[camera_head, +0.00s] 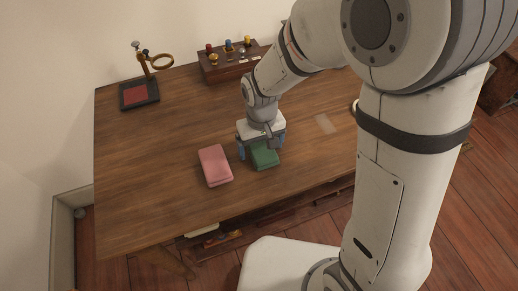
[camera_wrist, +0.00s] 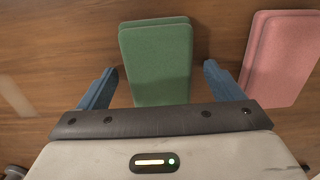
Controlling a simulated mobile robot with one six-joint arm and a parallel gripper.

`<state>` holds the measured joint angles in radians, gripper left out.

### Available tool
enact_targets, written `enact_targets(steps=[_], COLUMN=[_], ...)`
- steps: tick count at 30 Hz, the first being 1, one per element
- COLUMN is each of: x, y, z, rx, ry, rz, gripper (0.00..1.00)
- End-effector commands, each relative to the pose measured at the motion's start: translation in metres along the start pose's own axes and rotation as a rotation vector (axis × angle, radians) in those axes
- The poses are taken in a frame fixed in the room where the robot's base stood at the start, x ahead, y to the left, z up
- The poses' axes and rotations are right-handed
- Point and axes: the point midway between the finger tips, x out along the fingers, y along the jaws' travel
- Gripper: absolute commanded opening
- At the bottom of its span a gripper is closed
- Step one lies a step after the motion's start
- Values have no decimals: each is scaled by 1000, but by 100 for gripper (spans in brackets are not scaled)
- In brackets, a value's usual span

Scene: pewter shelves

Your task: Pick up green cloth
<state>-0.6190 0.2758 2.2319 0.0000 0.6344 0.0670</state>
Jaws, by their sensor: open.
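The green cloth (camera_head: 265,156) is a folded, rounded rectangular pad lying on the wooden table, partly hidden behind my gripper in the head view. It also shows in the wrist view (camera_wrist: 157,60), upper middle. My gripper (camera_head: 256,152) is above the table at the cloth. In the wrist view its two blue fingers (camera_wrist: 162,80) are spread wide, one on each side of the green cloth's near end, with a gap on both sides. Nothing is held. How high the fingertips are above the table is hard to tell.
A folded pink cloth (camera_head: 215,165) lies just left of the green one; in the wrist view it (camera_wrist: 281,58) is close to the right finger. A wooden rack (camera_head: 224,68) and a magnifier stand (camera_head: 140,95) are at the table's back. The table (camera_head: 150,180) is clear at left.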

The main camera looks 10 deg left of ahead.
Motion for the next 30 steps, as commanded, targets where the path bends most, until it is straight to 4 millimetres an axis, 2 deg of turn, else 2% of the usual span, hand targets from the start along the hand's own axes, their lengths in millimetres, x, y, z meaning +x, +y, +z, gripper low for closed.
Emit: enact_targets(steps=[7, 24, 26, 30], x=[1, 0, 0, 0], y=[0, 1, 1, 1], z=[0, 0, 0, 0], rx=[1, 2, 2, 2], ry=[1, 1, 1, 1], rz=[0, 0, 0, 0], gripper=[86, 39, 36, 36])
